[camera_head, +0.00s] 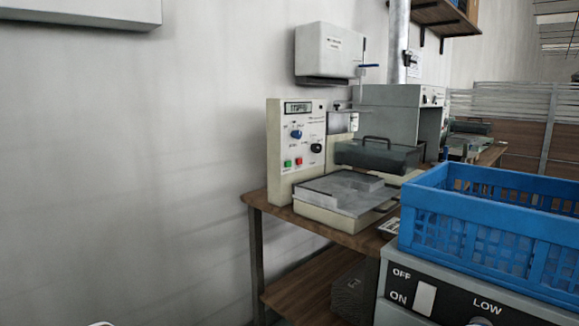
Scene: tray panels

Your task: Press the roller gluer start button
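A cream machine with an upright control panel (279,128) stands on a wooden bench by the wall. I cannot tell for certain that it is the roller gluer. Its panel has a small display (298,108), a blue knob (296,134), a black knob (316,148), and a green button (287,163) beside a red button (298,161). I cannot read which one is the start button. A flat grey tray-like top (345,192) lies in front of the panel. Neither gripper shows; only small pale bits, likely of my arms, touch the bottom edge. Nothing touches the panel.
The wooden bench (264,203) has a lower shelf (300,288). A blue crate (490,222) sits on a grey machine marked OFF, ON and LOW (395,275) at the right front. A white box (325,50) hangs on the wall. The left side before the wall looks clear.

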